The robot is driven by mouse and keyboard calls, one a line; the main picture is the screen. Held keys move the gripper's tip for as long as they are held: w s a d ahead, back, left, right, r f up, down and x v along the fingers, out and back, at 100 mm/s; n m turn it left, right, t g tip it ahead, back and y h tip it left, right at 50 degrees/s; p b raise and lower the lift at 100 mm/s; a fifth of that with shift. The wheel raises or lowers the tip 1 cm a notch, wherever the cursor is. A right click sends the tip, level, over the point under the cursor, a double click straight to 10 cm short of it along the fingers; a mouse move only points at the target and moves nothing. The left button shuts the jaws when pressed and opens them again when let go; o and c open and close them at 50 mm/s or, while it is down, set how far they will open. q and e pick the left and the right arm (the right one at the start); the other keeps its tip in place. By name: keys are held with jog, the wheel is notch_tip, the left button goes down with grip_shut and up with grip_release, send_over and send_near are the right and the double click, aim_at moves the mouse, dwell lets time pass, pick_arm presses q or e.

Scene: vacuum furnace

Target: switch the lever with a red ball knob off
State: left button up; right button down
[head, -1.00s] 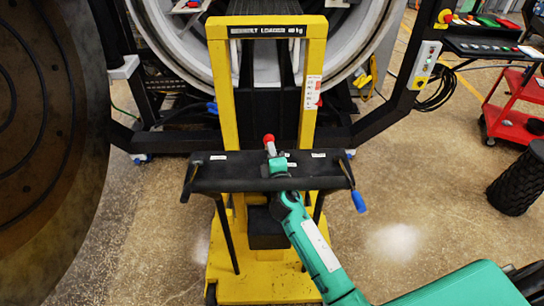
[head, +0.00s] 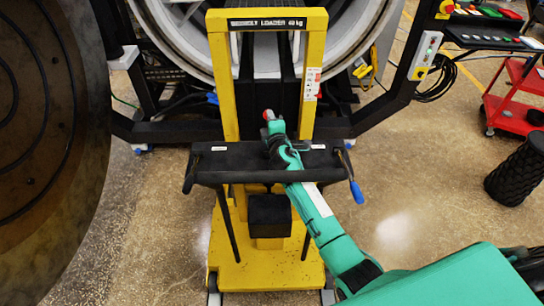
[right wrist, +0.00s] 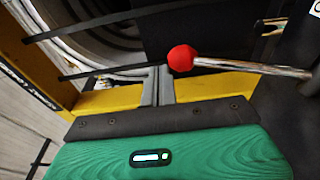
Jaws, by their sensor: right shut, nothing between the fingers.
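The lever's red ball knob (head: 268,114) shows just beyond my right gripper, above the black handlebar of the yellow loader. In the right wrist view the red knob (right wrist: 182,58) sits on the left end of a shiny metal rod (right wrist: 250,67), which runs to the right. My right gripper (head: 272,127) is shut and empty. The lever's base is hidden in the head view. My left gripper is not in view.
The yellow loader frame (head: 220,75) stands before the round furnace opening (head: 180,45). Its black handlebar (head: 225,165) has a blue-tipped handle (head: 357,192) at the right. A large round door (head: 50,130) fills the left. A red cart (head: 512,110) is at the right.

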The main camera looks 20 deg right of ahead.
jog(key=shift+w+d+f+b, duration=0.1)
jog(key=shift+w+d+b, duration=0.1)
jog(key=shift+w, duration=0.25)
jog(key=shift+w+d+b, duration=0.1)
jog(key=shift+w+b, duration=0.1)
jog(key=shift+w, duration=0.25)
jog(key=s+a+b, duration=0.1)
jog(key=s, duration=1.2)
jog(key=shift+s+a, duration=0.3)
jog(key=shift+a, duration=0.05)
jog(key=shift+a+f, duration=0.1)
jog(key=shift+f, duration=0.05)
